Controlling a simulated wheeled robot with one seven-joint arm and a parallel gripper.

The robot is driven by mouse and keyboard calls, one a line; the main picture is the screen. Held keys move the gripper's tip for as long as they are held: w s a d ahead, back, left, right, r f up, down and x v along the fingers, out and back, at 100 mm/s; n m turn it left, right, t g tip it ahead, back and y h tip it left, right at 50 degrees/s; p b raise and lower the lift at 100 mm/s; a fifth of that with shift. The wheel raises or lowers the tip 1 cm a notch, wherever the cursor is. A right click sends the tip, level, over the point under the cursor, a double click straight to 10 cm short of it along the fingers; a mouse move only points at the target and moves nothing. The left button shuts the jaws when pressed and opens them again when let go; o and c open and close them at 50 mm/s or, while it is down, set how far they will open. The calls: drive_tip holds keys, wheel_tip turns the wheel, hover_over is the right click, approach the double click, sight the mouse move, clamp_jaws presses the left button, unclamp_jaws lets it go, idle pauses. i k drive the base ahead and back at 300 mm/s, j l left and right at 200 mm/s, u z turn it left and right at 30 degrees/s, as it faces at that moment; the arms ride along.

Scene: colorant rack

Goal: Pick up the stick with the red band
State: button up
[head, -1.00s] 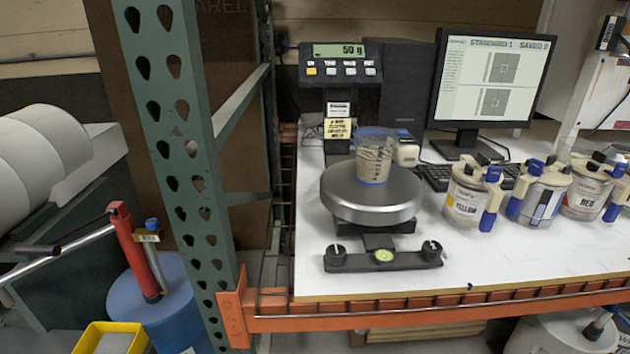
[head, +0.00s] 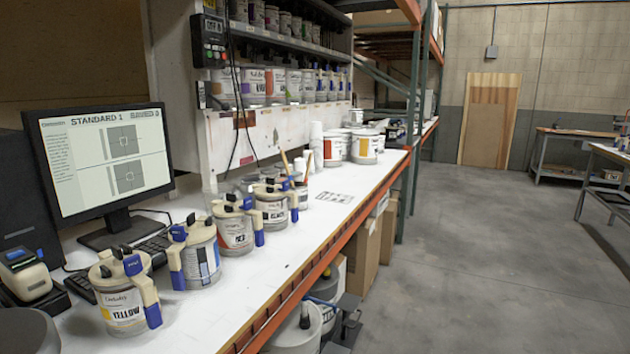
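Thin wooden sticks (head: 284,163) stand up among the cans near the middle of the white bench. A second stick (head: 308,166) leans beside them. They are small in the head view, so I cannot tell whether either has a red band. The cans in front hide their lower ends. My gripper is not in view.
Several lidded cans with blue handles line the white bench (head: 330,216), including one labelled yellow (head: 122,293). A monitor (head: 98,165) stands at left. Shelves of cans (head: 281,86) rise behind. The grey floor (head: 480,270) at right is open.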

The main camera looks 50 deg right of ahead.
sight(305, 180)
drive_tip(key=i+j+z, duration=0.1)
drive_tip(key=z, duration=0.6)
drive_tip(key=i+j+z, duration=0.1)
drive_tip(key=z, duration=0.3)
drive_tip(key=k+u, duration=0.1)
drive_tip(key=u, duration=1.4)
drive_tip(key=z, duration=1.45)
